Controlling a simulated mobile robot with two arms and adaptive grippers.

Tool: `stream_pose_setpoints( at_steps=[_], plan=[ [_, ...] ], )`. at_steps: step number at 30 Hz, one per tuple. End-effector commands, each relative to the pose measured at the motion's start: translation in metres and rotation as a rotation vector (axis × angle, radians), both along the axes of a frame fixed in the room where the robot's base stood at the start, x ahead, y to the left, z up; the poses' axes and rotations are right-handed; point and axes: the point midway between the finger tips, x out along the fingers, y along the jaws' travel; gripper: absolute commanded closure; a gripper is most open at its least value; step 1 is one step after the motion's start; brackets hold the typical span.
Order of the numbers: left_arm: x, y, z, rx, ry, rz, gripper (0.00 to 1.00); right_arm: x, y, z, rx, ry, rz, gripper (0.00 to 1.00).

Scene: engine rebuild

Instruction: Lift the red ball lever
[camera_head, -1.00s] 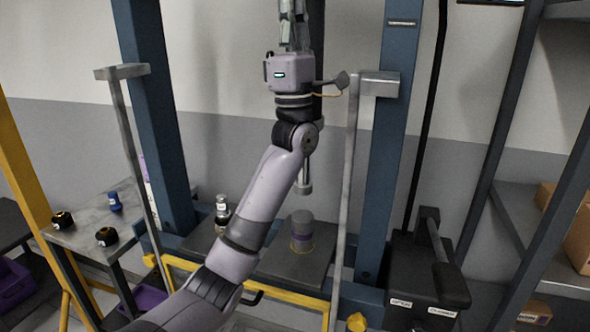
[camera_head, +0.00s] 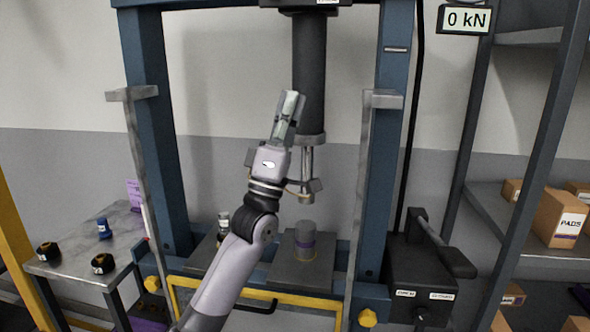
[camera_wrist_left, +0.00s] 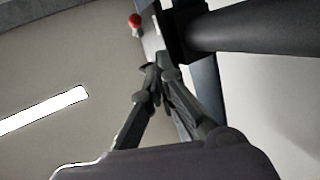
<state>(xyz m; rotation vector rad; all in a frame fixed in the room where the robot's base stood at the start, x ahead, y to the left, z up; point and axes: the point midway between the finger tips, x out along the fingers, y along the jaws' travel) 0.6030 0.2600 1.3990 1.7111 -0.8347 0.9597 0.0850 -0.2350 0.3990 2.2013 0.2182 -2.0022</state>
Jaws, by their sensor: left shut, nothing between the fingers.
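The red ball (camera_wrist_left: 135,20) of the lever shows in the left wrist view, at the top left of centre, beside the light-coloured edge of the press. It is not visible in the head view. My left gripper (camera_head: 291,95) points upward in front of the dark press cylinder (camera_head: 311,75) in the head view. In the left wrist view its fingertips (camera_wrist_left: 153,72) meet, with nothing between them, apart from the red ball and below it in the picture. My right gripper is not in view.
The blue press frame (camera_head: 395,140) stands on both sides of my left arm, with grey upright bars in front. A yellow bar (camera_head: 250,289) crosses low down. A side table (camera_head: 75,245) is left, a control box (camera_head: 425,262) right, and shelves with boxes (camera_head: 560,218) farther right.

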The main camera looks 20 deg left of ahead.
Motion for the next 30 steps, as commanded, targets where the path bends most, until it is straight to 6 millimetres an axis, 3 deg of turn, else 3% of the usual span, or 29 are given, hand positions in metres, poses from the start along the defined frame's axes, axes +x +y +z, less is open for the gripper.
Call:
stream_pose_setpoints(
  at_steps=[15,21,30],
  plan=[
    [0.024,-0.037,-0.093,0.187,0.283,0.097,1.00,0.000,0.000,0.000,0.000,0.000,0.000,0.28],
    [0.026,-0.043,-0.110,0.225,0.334,0.114,1.00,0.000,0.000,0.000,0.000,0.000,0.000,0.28],
    [0.026,-0.044,-0.114,0.234,0.344,0.118,1.00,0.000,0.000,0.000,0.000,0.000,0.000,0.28]
  ],
)
